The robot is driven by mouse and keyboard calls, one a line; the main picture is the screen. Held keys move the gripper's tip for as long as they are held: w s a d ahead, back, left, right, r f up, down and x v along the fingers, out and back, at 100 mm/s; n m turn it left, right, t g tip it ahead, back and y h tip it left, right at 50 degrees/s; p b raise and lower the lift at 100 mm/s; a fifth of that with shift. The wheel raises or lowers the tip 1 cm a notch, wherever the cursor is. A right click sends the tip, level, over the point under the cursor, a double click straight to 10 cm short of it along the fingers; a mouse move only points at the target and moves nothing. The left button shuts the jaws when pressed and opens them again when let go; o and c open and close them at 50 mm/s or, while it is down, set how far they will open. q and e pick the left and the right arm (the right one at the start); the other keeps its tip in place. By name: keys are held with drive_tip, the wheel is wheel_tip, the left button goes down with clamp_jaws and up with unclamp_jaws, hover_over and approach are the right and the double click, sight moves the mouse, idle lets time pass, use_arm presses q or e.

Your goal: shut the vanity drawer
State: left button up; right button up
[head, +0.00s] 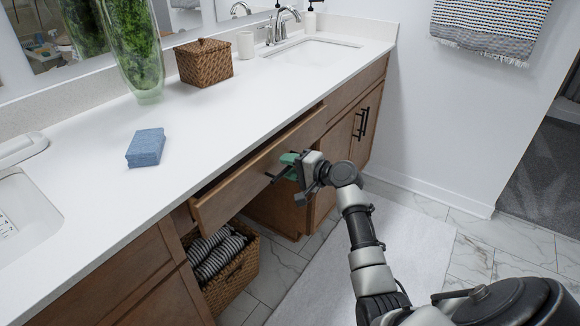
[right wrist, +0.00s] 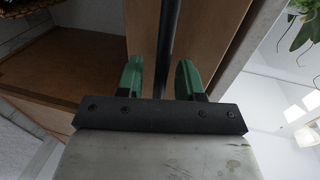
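The vanity drawer (head: 235,180) has a long wooden front and stands partly open under the white countertop; a dark gap shows behind its front's top edge. Its black bar handle (head: 276,176) is in the middle of the front. My right gripper (head: 289,166), with green fingertips, is at the handle. In the right wrist view the dark handle bar (right wrist: 166,45) passes between the two green fingers of the gripper (right wrist: 159,78), with a gap on each side, so the gripper is open around it. The drawer front (right wrist: 205,40) fills the upper middle there. My left gripper is out of view.
The countertop (head: 100,195) holds a blue sponge (head: 146,147), a lidded wicker box (head: 204,63), a glass vase (head: 136,50) and a cup (head: 246,46). Below the drawer, a basket of striped towels (head: 232,272) sits in an open bay. A pale mat (head: 410,240) lies on the floor.

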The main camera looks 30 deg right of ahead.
sight(276, 161)
clamp_jaws()
drive_tip(key=shift+w, duration=0.1)
drive_tip(key=x, duration=0.3)
drive_tip(key=shift+w+a+r+b, duration=0.2)
drive_tip(key=shift+w+r+b, duration=0.1)
drive_tip(key=shift+w, duration=0.1)
drive_tip(key=shift+r, duration=0.1)
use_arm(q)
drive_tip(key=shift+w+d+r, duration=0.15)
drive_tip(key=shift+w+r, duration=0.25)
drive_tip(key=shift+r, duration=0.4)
use_arm(e)
drive_tip(key=shift+o, duration=0.3)
unclamp_jaws()
drive_tip(key=shift+w+a, duration=0.1)
drive_tip(key=shift+w, duration=0.05)
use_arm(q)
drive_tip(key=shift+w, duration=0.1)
